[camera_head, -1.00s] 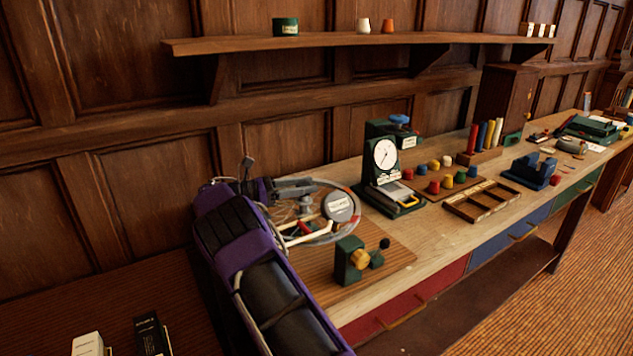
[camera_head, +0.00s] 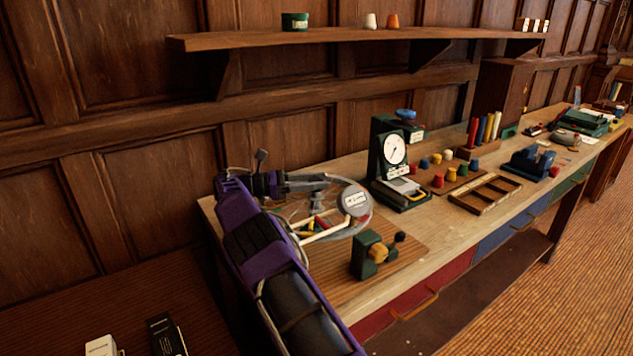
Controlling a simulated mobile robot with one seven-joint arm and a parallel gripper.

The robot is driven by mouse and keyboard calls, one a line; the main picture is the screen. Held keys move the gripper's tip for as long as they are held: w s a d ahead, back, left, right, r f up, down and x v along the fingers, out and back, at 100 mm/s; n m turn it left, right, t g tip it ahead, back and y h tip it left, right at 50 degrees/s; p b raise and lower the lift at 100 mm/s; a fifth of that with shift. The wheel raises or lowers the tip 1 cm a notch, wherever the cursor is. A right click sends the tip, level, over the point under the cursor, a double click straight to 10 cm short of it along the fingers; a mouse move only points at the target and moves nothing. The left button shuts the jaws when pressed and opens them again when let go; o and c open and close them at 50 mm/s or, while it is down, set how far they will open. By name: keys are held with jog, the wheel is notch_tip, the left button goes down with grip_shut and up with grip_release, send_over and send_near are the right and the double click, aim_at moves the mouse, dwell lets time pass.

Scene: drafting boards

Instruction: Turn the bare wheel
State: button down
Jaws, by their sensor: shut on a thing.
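The wheel (camera_head: 333,237) looks like a pale, see-through round rim lying on a brown board at the near left of the bench. Pale rods and small red and yellow pieces show inside it. A round grey disc with a white label (camera_head: 356,201) sits over its right side. My gripper (camera_head: 322,182) reaches in from the left at the wheel's far side. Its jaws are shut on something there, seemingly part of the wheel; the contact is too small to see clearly. My purple arm hides the wheel's left side.
A green dial gauge (camera_head: 394,150) stands to the right. Coloured knobs, a wooden tray (camera_head: 485,194) and a blue block (camera_head: 528,162) lie beyond. A shelf (camera_head: 340,38) runs above.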

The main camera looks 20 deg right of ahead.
dwell(0.3)
jog(key=shift+c, duration=1.5)
grip_release()
jog(key=shift+r, duration=0.15)
notch_tip(320, 180, up, 10)
jog(key=shift+f+p, duration=0.1)
jog(key=shift+p, duration=0.35)
